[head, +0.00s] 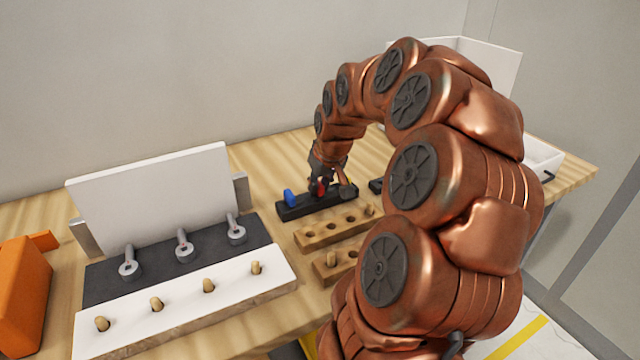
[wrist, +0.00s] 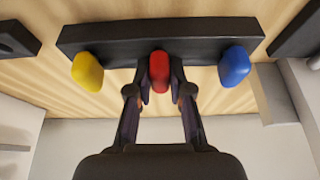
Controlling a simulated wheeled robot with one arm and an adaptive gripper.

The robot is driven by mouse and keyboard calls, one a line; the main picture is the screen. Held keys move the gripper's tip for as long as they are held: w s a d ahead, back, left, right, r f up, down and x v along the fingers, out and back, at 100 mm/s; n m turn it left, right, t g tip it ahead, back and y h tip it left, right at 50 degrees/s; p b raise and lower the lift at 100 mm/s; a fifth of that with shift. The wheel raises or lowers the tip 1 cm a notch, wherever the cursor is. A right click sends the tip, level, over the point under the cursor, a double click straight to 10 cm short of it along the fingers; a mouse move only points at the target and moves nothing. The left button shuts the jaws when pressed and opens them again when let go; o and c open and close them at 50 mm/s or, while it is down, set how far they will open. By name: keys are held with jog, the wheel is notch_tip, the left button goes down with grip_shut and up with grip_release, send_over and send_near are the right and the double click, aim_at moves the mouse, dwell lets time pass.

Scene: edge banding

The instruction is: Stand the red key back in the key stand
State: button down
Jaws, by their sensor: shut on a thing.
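The key stand (head: 300,211) is a dark bar on the wooden table, and it also shows in the wrist view (wrist: 115,36). The blue key (wrist: 234,65) and yellow key (wrist: 87,71) are at its two ends; the blue key (head: 290,197) shows in the head view, while the yellow one is hidden there. My gripper (wrist: 160,78) is shut on the red key (wrist: 159,68), between the other two at the stand's middle. The red key (head: 319,187) is partly covered by my gripper in the head view. Its lower end is hidden, so I cannot tell whether it is seated.
Wooden blocks with holes and pegs (head: 340,229) lie just in front of the stand. A white board with wooden pegs (head: 185,302) and several grey ring-ended parts (head: 184,251) are to the left. An orange object (head: 22,298) is far left, a white bin (head: 540,160) right.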

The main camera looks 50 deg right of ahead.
jog(key=c, duration=1)
grip_release()
jog(key=shift+r, duration=0.15)
jog(key=shift+r+p, duration=0.45)
jog(key=shift+r, duration=1.9)
